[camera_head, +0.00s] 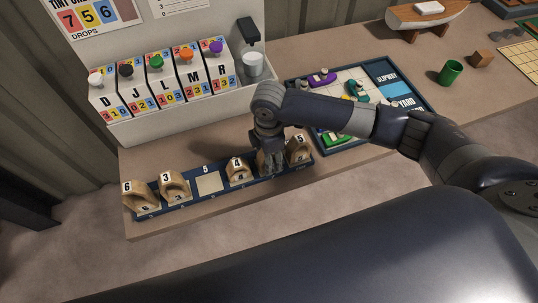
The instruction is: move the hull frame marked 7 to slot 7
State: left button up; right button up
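A dark blue rack (192,207) lies along the front of the bench and holds wooden hull frames in a row. My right gripper (269,163) points down between frame 4 and the right-end frame. It covers a wooden piece there; its number is hidden, and whether the fingers grip it is unclear. I cannot read a 7 on any frame. My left gripper is out of view.
Behind the rack stands a white dispenser (150,129) with coloured knobs and a cup (253,66). A game board (340,84) with small boats lies under my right arm. A green cup (450,72), wooden block (481,58) and model hull (426,14) stand at back right.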

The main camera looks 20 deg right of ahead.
notch_tip(320, 180, up, 12)
jog(key=shift+r+b, duration=0.2)
jog(key=shift+b, duration=0.75)
dwell(0.9)
